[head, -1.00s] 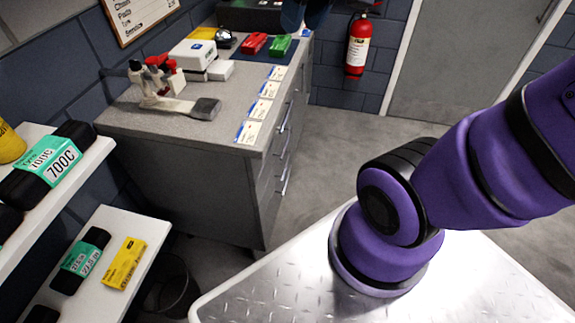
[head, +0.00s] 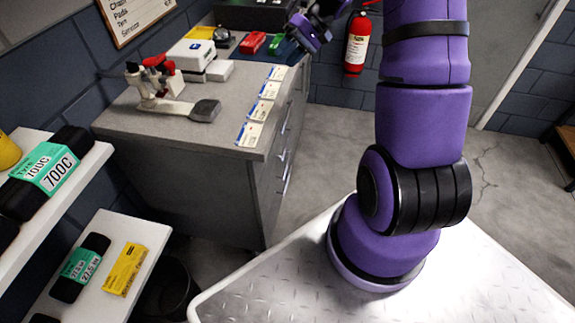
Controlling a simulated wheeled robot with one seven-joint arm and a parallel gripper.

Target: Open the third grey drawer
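The grey cabinet (head: 190,180) stands under the worktop, and its drawer front (head: 275,165) faces right, seen at a steep angle. Several bar handles (head: 286,178) stick out from that side, one above another. I cannot tell for sure which drawer is the third. No drawer looks clearly pulled out. My gripper (head: 308,33) is at the top of the head view, by the far right corner of the worktop and above the handles, apart from them.
The worktop (head: 130,117) bears a clamp-like tool (head: 165,95), a white box, red and green items and several labelled cards. A red extinguisher (head: 356,45) hangs on the back wall. The floor (head: 325,150) right of the drawers is clear.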

